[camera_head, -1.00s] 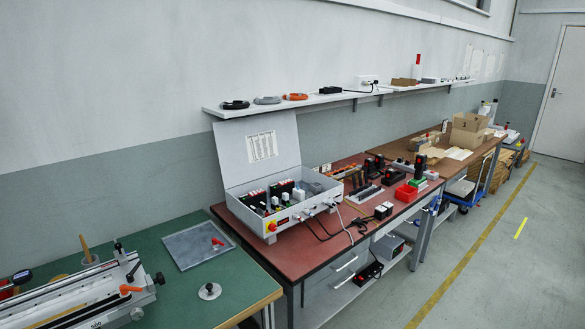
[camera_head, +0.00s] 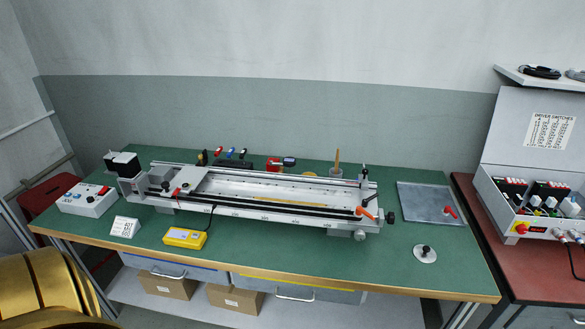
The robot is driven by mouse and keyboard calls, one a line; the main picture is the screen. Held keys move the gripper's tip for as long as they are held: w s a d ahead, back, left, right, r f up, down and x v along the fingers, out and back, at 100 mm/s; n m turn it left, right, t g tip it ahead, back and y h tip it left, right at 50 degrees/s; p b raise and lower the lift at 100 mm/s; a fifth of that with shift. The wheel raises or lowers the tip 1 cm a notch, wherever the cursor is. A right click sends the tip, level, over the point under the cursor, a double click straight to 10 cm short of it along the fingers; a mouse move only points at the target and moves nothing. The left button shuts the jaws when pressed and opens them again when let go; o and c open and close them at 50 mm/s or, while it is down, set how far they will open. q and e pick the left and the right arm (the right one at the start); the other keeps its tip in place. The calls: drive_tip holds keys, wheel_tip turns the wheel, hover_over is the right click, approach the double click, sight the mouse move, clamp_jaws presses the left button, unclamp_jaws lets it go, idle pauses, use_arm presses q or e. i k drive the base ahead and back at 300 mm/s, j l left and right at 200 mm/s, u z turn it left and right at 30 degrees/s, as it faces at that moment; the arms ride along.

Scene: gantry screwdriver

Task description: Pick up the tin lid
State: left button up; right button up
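A small round silver disc with a dark knob (camera_head: 425,254) lies flat on the green bench top (camera_head: 300,262), near its right front. It looks like the tin lid, but it is too small to be sure. Nothing covers it, and no gripper is near it. Neither my left nor my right gripper is in view.
A long gantry rail (camera_head: 270,205) fills the middle of the bench. A grey metal tray (camera_head: 420,203) with a red-handled item lies behind the disc. A yellow box (camera_head: 185,238) and a control box (camera_head: 88,198) are on the left. Bench around the disc is clear.

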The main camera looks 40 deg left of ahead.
sight(423, 254)
drive_tip(key=j+u, duration=0.25)
drive_tip(key=u, duration=0.25)
drive_tip(key=i+j+u, duration=0.15)
drive_tip(key=u, duration=0.35)
drive_tip(key=l+u, duration=0.5)
drive_tip(key=l, duration=0.75)
